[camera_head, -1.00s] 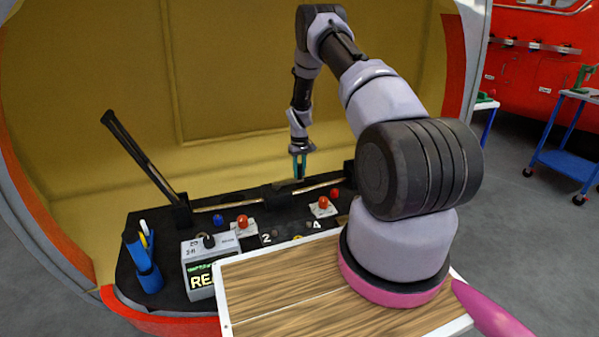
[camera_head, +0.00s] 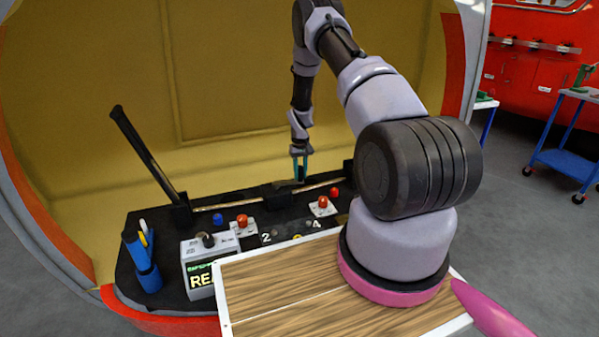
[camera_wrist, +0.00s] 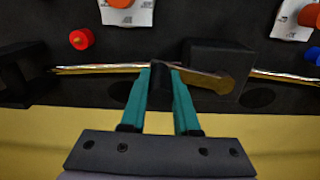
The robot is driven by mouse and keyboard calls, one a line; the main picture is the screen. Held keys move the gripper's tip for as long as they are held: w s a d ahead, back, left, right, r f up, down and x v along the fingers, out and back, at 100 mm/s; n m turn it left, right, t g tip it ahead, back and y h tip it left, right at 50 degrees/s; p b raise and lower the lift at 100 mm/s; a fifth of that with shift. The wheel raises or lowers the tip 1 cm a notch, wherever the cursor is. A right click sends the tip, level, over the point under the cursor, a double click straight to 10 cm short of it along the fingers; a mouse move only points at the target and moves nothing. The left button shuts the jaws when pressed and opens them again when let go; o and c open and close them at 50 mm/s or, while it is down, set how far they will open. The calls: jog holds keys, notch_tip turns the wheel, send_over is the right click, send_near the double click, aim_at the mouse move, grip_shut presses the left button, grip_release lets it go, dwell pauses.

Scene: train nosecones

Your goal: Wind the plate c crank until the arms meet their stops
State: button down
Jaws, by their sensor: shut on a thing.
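My gripper (camera_head: 301,170) reaches down to the middle of the black console. In the wrist view its teal fingers (camera_wrist: 165,72) are shut on the dark crank handle (camera_wrist: 159,78). A bronze crank lever (camera_wrist: 208,79) runs from the handle to a black gearbox (camera_wrist: 218,60), which also shows in the head view (camera_head: 282,189). A thin shaft (camera_head: 235,202) runs to both sides of the gearbox. At its left end a long black arm (camera_head: 145,155) rises, tilted up to the left. Any arm at the right end is hidden behind my own arm. I see no plate lettering.
The console carries a red button (camera_head: 242,220), another red button (camera_head: 323,202), a blue button (camera_head: 217,219) and a display box (camera_head: 200,262). A blue pen holder (camera_head: 146,270) stands at left. A yellow wall (camera_head: 250,80) lies behind.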

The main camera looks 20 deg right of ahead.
jog(key=s+a+m, duration=0.7)
jog(key=s+m, duration=0.1)
jog(key=m, duration=0.5)
jog(key=w+a+m, duration=0.1)
jog(key=a+m, duration=0.6)
jog(key=a, duration=0.1)
jog(key=shift+w+a+m, duration=0.2)
jog(key=shift+w+m, duration=0.05)
jog(key=shift+m, duration=0.05)
jog(key=shift+w+a+r, duration=0.1)
jog(key=shift+a+r, duration=0.05)
jog(key=c, duration=0.6)
grip_release()
jog(key=shift+c, duration=0.2)
jog(key=shift+d, duration=0.2)
